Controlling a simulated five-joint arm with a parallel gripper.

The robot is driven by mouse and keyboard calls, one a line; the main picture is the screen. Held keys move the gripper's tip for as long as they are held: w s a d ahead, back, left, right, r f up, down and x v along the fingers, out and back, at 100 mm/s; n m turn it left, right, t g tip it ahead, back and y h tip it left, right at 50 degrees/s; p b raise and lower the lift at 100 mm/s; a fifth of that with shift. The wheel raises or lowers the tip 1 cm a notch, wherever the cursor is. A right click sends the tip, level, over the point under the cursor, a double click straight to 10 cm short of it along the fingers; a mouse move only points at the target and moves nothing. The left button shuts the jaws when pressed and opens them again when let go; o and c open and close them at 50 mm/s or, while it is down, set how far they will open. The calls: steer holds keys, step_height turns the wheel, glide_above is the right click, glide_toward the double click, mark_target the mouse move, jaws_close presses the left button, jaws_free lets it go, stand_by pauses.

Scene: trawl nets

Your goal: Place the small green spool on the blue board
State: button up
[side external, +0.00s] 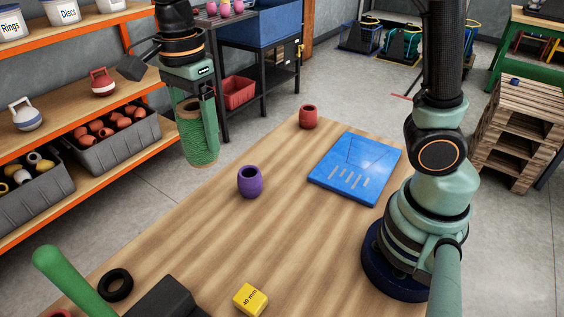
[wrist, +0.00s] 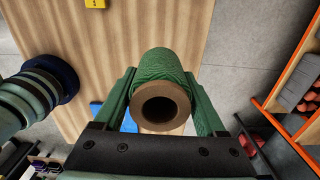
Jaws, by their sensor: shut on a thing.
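My gripper (side external: 195,128) hangs at the upper left in the side view, off the left edge of the wooden table. It is shut on the green spool (side external: 201,150), which is wrapped in green netting and hangs in the air. In the wrist view the spool (wrist: 157,64) sits between both fingers, with its brown hollow core facing the camera. The blue board (side external: 355,168) lies flat on the table to the right of my gripper, with pale slots and nothing on it. In the wrist view small parts of the board (wrist: 129,123) show beside the left finger.
A purple barrel-shaped piece (side external: 250,181) stands on the table between spool and board. A red one (side external: 308,117) stands behind it. A yellow "40 mm" block (side external: 250,299) and a black ring (side external: 115,285) lie nearer. Orange-edged shelves (side external: 150,76) stand at left.

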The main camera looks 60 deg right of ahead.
steer(key=d+r+m, duration=0.1)
steer(key=d+m, duration=0.4)
steer(key=d, duration=0.8)
steer(key=m, duration=1.3)
glide_above(358, 162)
step_height(358, 162, down, 19)
steer(key=shift+f, duration=0.1)
steer(key=o, duration=1.4)
